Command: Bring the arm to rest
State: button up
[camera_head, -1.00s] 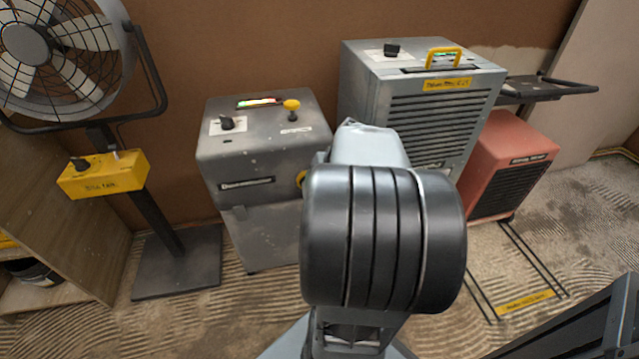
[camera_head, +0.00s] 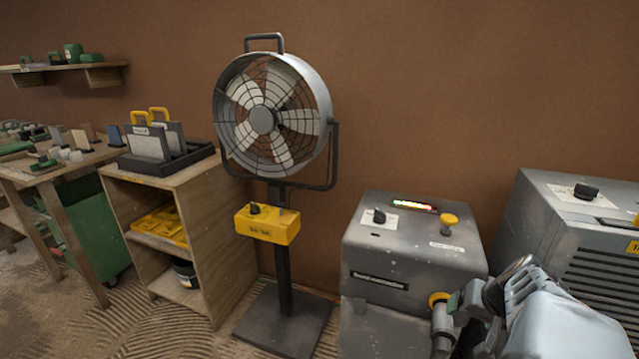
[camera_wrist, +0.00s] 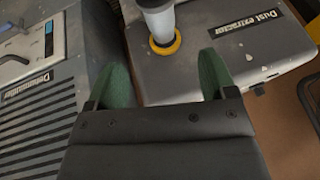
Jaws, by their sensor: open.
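My gripper (camera_wrist: 162,80) shows in the wrist view with its two green fingers spread apart and nothing between them. Just beyond the fingertips, a grey cylindrical piece (camera_wrist: 157,22) sits at a yellow ring (camera_wrist: 165,43) on the dust extractor (camera_wrist: 205,70); the fingers look clear of it. In the head view my arm (camera_head: 560,325) reaches in at the lower right, in front of the dust extractor (camera_head: 410,255). The yellow ring (camera_head: 438,298) and grey piece (camera_head: 443,328) are beside the arm's end there. The fingers are hard to make out in that view.
The dehumidifier (camera_head: 560,215) stands close at the right, also in the wrist view (camera_wrist: 40,95). A drum fan (camera_head: 265,120) on a stand with a yellow box (camera_head: 267,224) is left of the extractor. A wooden shelf unit (camera_head: 215,235) and workbench (camera_head: 60,175) are farther left.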

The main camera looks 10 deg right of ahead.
jog(key=s+a+r+n+p, duration=0.1)
jog(key=a+r+n+p, duration=0.2)
jog(key=a+r+p, duration=0.8)
jog(key=a+r+n+g+p, duration=0.1)
jog(key=a+r+n+p, duration=0.2)
jog(key=a+r+p, duration=0.8)
notch_tip(320, 180, up, 7)
jog(key=p, duration=0.6)
jog(key=shift+s+a+n, duration=0.2)
jog(key=shift+s+n, duration=0.2)
